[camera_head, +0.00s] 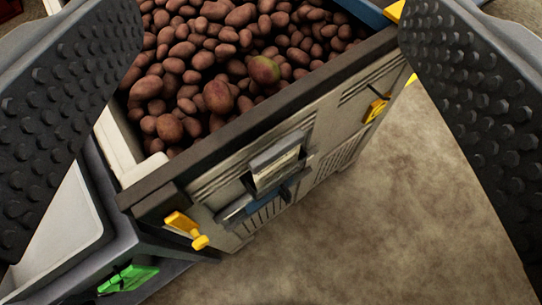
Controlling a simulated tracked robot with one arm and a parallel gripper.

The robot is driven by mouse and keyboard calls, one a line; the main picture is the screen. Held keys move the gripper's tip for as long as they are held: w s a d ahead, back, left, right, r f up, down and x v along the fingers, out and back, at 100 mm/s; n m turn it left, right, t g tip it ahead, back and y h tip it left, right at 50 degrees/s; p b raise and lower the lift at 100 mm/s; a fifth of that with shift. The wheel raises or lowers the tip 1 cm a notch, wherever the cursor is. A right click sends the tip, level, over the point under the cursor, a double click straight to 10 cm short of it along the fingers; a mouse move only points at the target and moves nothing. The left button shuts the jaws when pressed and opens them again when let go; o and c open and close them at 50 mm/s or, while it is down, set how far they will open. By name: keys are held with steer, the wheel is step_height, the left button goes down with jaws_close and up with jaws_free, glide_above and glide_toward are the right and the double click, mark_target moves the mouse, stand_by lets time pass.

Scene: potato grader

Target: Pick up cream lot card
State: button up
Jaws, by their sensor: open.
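A small cream lot card (277,172) sits in a grey holder on the front wall of a grey bin (333,128) full of potatoes. The holder's top flap and lower lip cover parts of the card, and the view is tilted. My gripper (270,90) is open, with one dark studded finger at the left edge of the view and the other at the right. The card shows between the fingers, and neither finger appears to touch it.
Reddish-brown potatoes (218,97) fill the bin. Yellow latches stick out from the front wall at left (186,228) and right (376,109). A grey tray (70,225) with a green part (128,279) stands at lower left. Bare floor (400,225) lies at lower right.

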steer(key=o, duration=0.4)
steer(key=w+f+m+g+p, duration=0.1)
steer(key=w+m+p, duration=0.1)
steer(key=w+f+m+g+p, duration=0.1)
steer(key=w+m+p, duration=0.1)
steer(key=w+p, duration=0.1)
steer(key=w+d+f+m+g+p, duration=0.1)
steer(key=w+m+p, duration=0.1)
steer(key=shift+w+f+m+g+h+p, duration=0.1)
steer(key=shift+w+m+g+h+p, duration=0.2)
steer(key=shift+w+m+p, duration=0.1)
steer(key=m+g+p, duration=0.3)
steer(key=m+p, duration=0.3)
glide_above(277, 157)
step_height(277, 157, down, 5)
steer(key=f+m+g+p, duration=0.3)
steer(key=f+m+p, duration=0.1)
steer(key=m+p, duration=0.1)
steer(key=f+m+g+p, duration=0.2)
steer(key=f+m+p, duration=0.2)
steer(key=f+m, duration=0.1)
steer(key=w+f+m+g+p, duration=0.1)
steer(key=f+m+g+p, duration=0.2)
steer(key=f+m+p, duration=0.1)
steer(key=shift+a+f+m+g+p, duration=0.15)
steer(key=shift+f+m+g+p, duration=0.15)
steer(key=shift+m+p, duration=0.5)
step_height(277, 157, down, 13)
steer(key=shift+r, duration=0.1)
